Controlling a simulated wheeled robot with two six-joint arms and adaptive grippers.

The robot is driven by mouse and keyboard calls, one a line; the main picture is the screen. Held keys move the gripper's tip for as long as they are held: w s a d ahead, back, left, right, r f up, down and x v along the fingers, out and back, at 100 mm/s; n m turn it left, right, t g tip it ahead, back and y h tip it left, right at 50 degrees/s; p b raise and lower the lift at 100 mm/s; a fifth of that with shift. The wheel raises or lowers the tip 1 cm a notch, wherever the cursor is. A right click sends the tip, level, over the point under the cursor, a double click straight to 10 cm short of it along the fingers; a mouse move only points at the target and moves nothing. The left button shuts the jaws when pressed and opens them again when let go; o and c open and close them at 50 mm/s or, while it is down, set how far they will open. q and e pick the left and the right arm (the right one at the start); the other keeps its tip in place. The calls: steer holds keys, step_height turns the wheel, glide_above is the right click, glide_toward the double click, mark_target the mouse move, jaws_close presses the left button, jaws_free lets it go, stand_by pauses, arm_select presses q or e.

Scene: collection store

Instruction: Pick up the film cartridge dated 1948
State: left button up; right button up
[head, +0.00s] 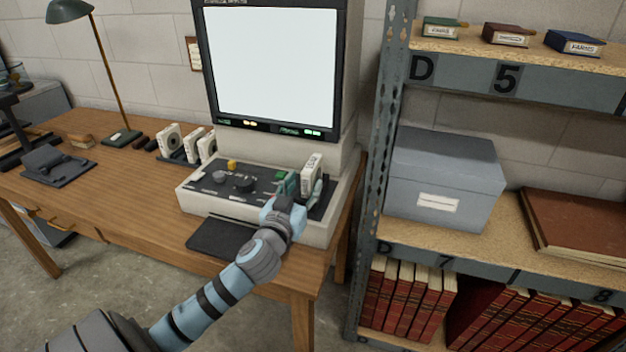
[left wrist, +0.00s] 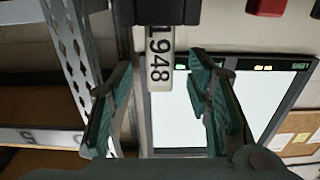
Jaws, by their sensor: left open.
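The film cartridge dated 1948 is a pale, upright block (head: 312,168) at the right end of the microfilm reader's console in the head view. In the left wrist view its white label reading 1948 (left wrist: 160,57) shows sideways. My left gripper (head: 302,190) is open, with its teal fingers on either side of the cartridge. In the left wrist view the fingers (left wrist: 160,82) stand apart with visible space between them and the cartridge. The cartridge's lower part is partly hidden by the gripper in the head view. My right gripper is not in view.
The reader's lit screen (head: 272,68) rises behind the console (head: 210,196). Several other pale cartridges (head: 170,139) stand on the desk (head: 125,185) to the left. A metal shelf post (head: 383,130) and a grey box (head: 445,180) are close on the right.

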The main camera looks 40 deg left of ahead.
arm_select(q)
steer(key=x, duration=0.2)
steer(key=f+x, duration=0.1)
steer(key=x, duration=0.1)
steer(key=b+x, duration=0.1)
steer(key=x, duration=0.2)
steer(key=shift+f, duration=0.35)
jaws_close()
